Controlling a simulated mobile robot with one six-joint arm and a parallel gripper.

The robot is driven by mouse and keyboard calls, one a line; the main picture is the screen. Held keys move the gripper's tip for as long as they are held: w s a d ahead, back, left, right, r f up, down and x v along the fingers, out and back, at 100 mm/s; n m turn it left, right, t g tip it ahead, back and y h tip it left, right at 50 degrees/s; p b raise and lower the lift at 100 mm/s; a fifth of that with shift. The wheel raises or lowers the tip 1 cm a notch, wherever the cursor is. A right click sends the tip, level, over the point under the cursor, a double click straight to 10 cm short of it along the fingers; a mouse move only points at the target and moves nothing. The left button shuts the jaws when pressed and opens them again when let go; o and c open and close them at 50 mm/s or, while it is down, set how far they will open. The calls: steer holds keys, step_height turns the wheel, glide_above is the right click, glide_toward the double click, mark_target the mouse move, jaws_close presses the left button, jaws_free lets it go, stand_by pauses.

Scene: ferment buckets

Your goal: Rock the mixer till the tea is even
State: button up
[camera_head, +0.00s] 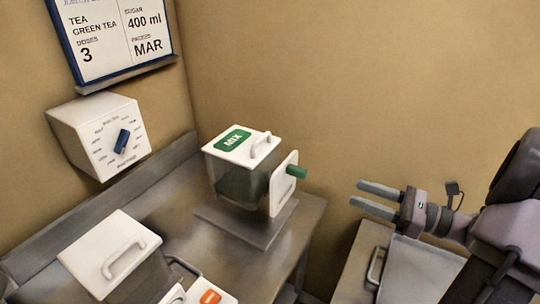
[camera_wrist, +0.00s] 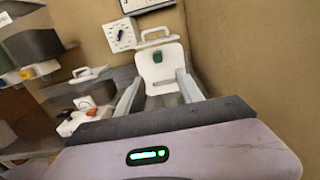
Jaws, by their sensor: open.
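The mixer (camera_head: 240,165) is a clear-walled box with a white lid, a green MIX label and a lid handle. It stands on a grey plate on the counter, with dark green contents inside; I cannot tell whether they are even. A white side panel with a green knob (camera_head: 297,172) sits on its right side. My gripper (camera_head: 369,198) is open and empty, to the right of the knob and apart from it. In the wrist view the white panel (camera_wrist: 160,68) with its green knob (camera_wrist: 158,57) shows between the fingers of my gripper (camera_wrist: 158,88).
A white dial box (camera_head: 100,135) with a blue knob hangs on the wall under a sign (camera_head: 115,35). A white-lidded bucket (camera_head: 110,250) and an orange-buttoned item (camera_head: 210,297) stand at front left. A grey-topped surface with a handle (camera_head: 376,266) lies below my arm.

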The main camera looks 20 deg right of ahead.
mark_target(307, 176)
steer(key=b+x, duration=0.4)
steer(key=x, duration=1.2)
steer(key=shift+w+a+r, duration=0.1)
steer(key=shift+w+a, duration=0.05)
steer(key=shift+a, duration=0.2)
steer(key=shift+c, duration=0.4)
jaws_close()
